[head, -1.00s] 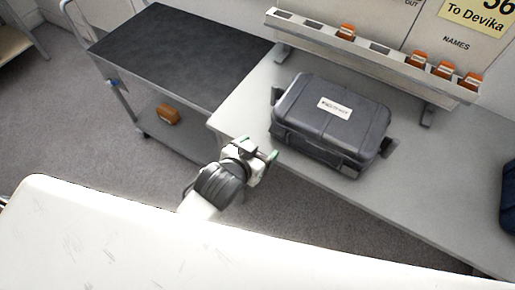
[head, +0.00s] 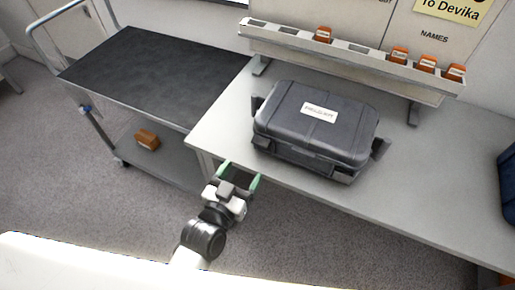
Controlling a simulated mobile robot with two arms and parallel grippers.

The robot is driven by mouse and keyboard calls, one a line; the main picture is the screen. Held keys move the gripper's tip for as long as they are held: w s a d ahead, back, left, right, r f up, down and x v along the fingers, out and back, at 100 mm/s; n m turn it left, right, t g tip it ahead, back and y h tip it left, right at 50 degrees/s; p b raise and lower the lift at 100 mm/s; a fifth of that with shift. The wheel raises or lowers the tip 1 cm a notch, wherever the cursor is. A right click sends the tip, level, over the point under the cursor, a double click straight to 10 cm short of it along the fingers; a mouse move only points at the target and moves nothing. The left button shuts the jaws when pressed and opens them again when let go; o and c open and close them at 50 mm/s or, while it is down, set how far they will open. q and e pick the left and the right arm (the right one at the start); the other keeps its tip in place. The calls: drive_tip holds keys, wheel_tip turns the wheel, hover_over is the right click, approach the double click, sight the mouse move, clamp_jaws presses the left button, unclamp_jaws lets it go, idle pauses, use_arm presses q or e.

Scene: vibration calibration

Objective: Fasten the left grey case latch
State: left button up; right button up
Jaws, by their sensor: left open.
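The grey case (head: 315,125) sits on the table with its lid down and a white label on top. Its left front latch (head: 262,143) and right front latch (head: 343,175) show as dark parts on the front side; I cannot tell whether either is fastened. My left gripper (head: 241,172) is open and empty, with green-edged fingers pointing up the picture. It is at the table's front edge, below and left of the case, apart from it. My right gripper is not in view.
The table (head: 420,205) has bare room right of the case. A rack (head: 350,62) with several orange-brown blocks stands behind. A dark-topped cart (head: 150,75) with an orange-brown box (head: 147,139) on its lower shelf stands left. A dark blue thing (head: 508,185) is at the right edge.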

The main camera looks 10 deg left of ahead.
sight(260, 141)
use_arm(q)
drive_tip(key=x, duration=0.9)
drive_tip(key=shift+p, duration=0.35)
drive_tip(key=shift+c, duration=0.4)
drive_tip(key=c, duration=0.8)
drive_tip(key=g+p, duration=0.1)
drive_tip(key=p, duration=0.2)
drive_tip(key=r+g+p, duration=0.1)
drive_tip(key=p, duration=0.3)
drive_tip(key=g+y+p, duration=0.1)
drive_tip(key=p, duration=0.3)
drive_tip(key=shift+w+d+r+g, duration=0.15)
drive_tip(key=shift+w+r+g, duration=0.15)
drive_tip(key=shift+w, duration=0.1)
drive_tip(key=shift+c, duration=0.2)
drive_tip(key=shift+f+p, duration=0.2)
drive_tip(key=shift+p, duration=0.4)
drive_tip(key=shift+f, duration=0.1)
